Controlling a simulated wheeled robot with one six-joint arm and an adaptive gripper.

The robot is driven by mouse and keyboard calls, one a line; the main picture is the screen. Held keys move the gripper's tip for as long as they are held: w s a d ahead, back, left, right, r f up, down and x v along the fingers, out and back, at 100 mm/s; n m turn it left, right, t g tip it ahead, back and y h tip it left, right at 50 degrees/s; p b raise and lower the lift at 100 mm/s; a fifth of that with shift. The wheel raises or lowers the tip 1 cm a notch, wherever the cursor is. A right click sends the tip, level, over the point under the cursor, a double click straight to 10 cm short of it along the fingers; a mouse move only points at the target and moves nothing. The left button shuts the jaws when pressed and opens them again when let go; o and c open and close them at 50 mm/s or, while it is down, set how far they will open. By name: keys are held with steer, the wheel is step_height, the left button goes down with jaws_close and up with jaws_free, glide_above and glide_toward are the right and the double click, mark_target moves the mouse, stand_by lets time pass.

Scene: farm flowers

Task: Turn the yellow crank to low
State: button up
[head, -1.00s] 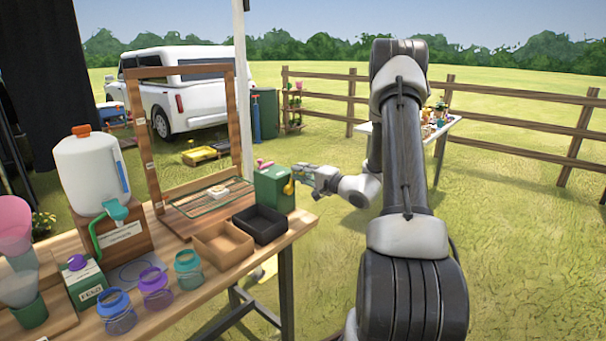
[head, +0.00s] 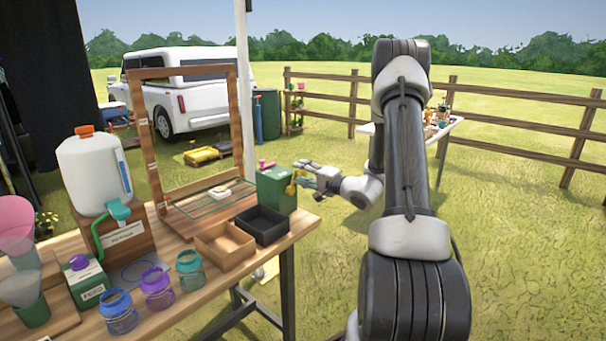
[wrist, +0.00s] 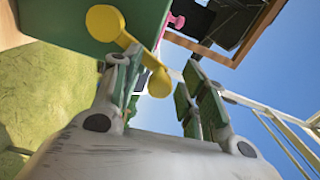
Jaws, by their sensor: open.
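The yellow crank (head: 291,187) is on the side of a green box (head: 275,189) at the table's far right corner. In the wrist view its round hub (wrist: 105,22) sits against the green box, and its arm slants to a round knob (wrist: 158,82). My gripper (head: 304,174) is just right of the crank in the head view. In the wrist view my gripper (wrist: 155,92) is open, with the knob showing between its two fingers. I cannot tell if a finger touches the crank. No low marking is readable.
A pink handle (head: 266,165) is on top of the green box. A black tray (head: 262,225) and a brown tray (head: 224,246) stand in front of the box. A wooden frame (head: 153,150) stands to the left. Open grass lies right of the table.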

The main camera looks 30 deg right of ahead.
steer(key=v, duration=1.2)
